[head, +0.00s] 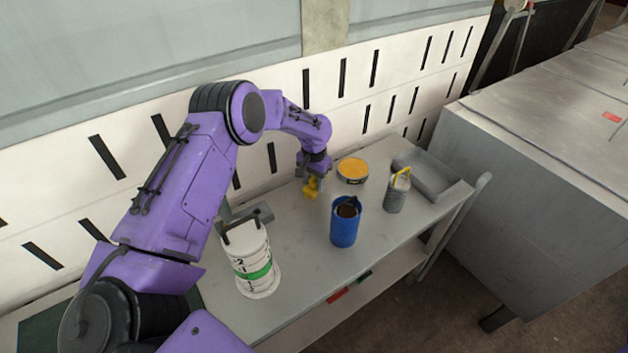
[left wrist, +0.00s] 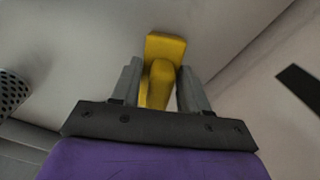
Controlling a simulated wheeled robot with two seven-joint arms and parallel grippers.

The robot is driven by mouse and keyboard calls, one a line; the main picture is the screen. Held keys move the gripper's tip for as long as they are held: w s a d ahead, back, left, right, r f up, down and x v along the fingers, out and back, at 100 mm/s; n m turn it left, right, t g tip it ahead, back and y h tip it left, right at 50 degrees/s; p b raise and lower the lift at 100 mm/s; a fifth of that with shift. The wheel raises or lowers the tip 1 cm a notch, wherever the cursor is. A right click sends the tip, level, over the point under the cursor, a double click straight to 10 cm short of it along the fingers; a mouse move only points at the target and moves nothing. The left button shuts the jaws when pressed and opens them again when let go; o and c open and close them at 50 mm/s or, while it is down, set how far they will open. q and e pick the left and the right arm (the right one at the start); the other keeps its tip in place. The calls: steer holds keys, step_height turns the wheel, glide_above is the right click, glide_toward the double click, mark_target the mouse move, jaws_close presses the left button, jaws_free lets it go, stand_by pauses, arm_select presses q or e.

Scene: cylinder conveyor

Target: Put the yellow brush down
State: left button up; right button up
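The yellow brush (head: 311,187) is at the tip of my left gripper (head: 313,176), at the back of the grey table (head: 295,214). In the left wrist view the brush (left wrist: 166,46) sits between the two grey fingers of the left gripper (left wrist: 160,82), its rounded part pointing at the camera. The fingers are close on both sides of it, and the gripper appears shut on it. I cannot tell whether the brush touches the tabletop. My right gripper is not in view.
A yellow-topped tin (head: 352,170), a blue container (head: 344,226), a grey canister with a yellow handle (head: 398,194) and a white container with a green band (head: 251,264) stand on the table. A slotted white wall (head: 345,105) runs behind. Bare tabletop lies between the white and blue containers.

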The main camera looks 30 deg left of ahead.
mark_target(314, 178)
arm_select(q)
steer(key=o, duration=0.3)
steer(key=shift+r, duration=0.35)
step_height(314, 178, up, 12)
steer(key=b, duration=0.1)
steer(key=shift+f+b, duration=0.15)
steer(key=shift+b, duration=0.2)
step_height(314, 178, down, 13)
steer(key=shift+r+p, duration=0.2)
steer(key=shift+p, duration=0.75)
step_height(314, 178, up, 4)
steer(key=shift+f+b, duration=0.2)
steer(key=shift+b, duration=0.5)
steer(key=shift+s+d+r, duration=0.2)
steer(key=shift+d+r, duration=0.05)
steer(key=shift+r, duration=0.1)
